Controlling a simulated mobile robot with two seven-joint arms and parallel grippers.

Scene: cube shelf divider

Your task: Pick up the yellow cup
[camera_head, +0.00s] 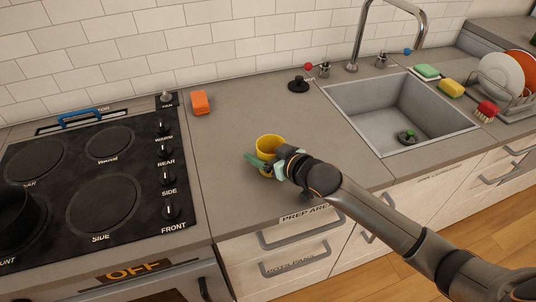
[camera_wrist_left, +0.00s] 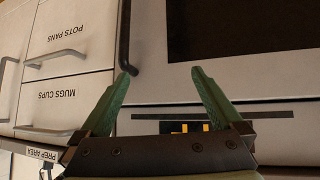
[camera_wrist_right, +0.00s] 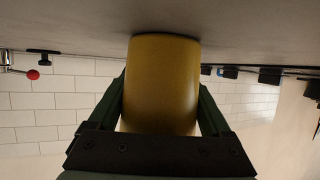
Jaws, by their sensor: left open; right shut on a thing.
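The yellow cup (camera_head: 269,146) stands on the grey counter between the stove and the sink. My right gripper (camera_head: 262,164) reaches it from the front right, with its green fingers at the cup's sides. In the right wrist view the yellow cup (camera_wrist_right: 163,85) fills the space between the fingers, and the right gripper (camera_wrist_right: 163,100) is shut on it. The cup looks to be touching the counter. In the left wrist view my left gripper (camera_wrist_left: 162,72) is open and empty, in front of the drawers and oven front. It is not visible in the head view.
An orange block (camera_head: 200,102) lies at the back of the counter, left of the cup. The stove (camera_head: 92,175) with a dark pot (camera_head: 18,212) is at left. The sink (camera_head: 400,108) is at right, with sponges and a dish rack beyond. The counter around the cup is mostly clear.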

